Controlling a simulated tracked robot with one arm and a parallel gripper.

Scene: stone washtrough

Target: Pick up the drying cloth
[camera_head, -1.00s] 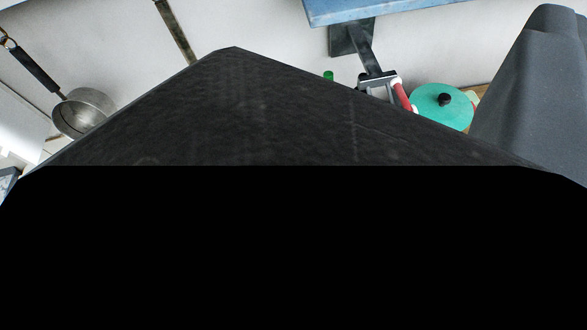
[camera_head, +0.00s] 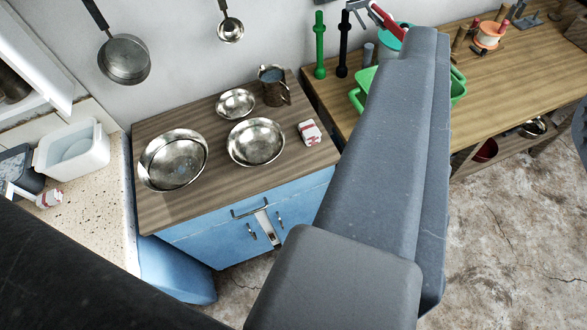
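I cannot clearly make out the drying cloth. A narrow white strip (camera_head: 267,227) hangs at the metal bar on the front of the blue cabinet (camera_head: 215,243), and it may be cloth. A small red and white item (camera_head: 310,132) lies at the right of the cabinet's wooden top (camera_head: 205,212); it is too small to identify.
Several metal bowls (camera_head: 256,142) and a metal jug (camera_head: 274,88) stand on the wooden top. A white tub (camera_head: 73,150) sits on the speckled counter (camera_head: 94,240) at left. A wooden workbench (camera_head: 500,83) with a green tray (camera_head: 457,87) stands at right. Stone floor (camera_head: 515,235) is clear there.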

